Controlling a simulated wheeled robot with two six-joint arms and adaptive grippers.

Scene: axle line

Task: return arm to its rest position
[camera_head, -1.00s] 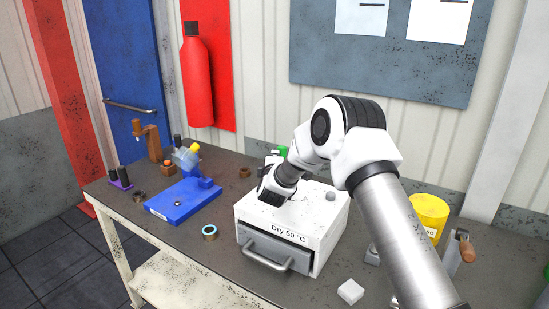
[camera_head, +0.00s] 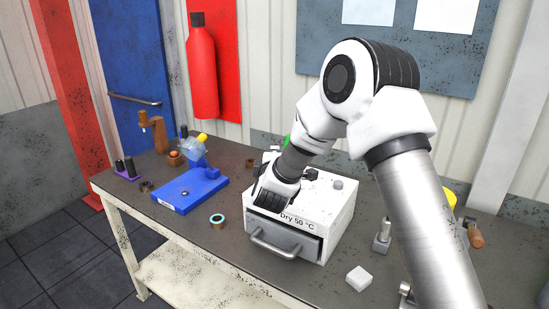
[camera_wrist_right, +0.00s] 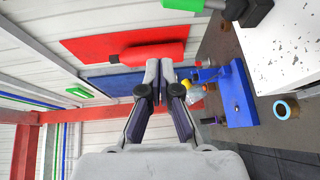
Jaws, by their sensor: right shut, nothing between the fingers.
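My right arm comes in from the right in the head view. Its gripper (camera_head: 270,201) appears in front of the top left front edge of the white box marked "Dry 50 °C" (camera_head: 342,212). In the right wrist view the two fingers of my right gripper (camera_wrist_right: 159,66) meet at the tips with nothing between them. The box shows at the upper right of that view (camera_wrist_right: 280,45), apart from the fingers. My left gripper is not in view.
The bench (camera_head: 190,238) holds a blue fixture (camera_head: 190,192), a teal-lined ring (camera_head: 217,221), a white block (camera_head: 359,279) and a metal part (camera_head: 382,236). A red cylinder (camera_head: 203,75) hangs on the wall behind. Bare bench top lies left of the box.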

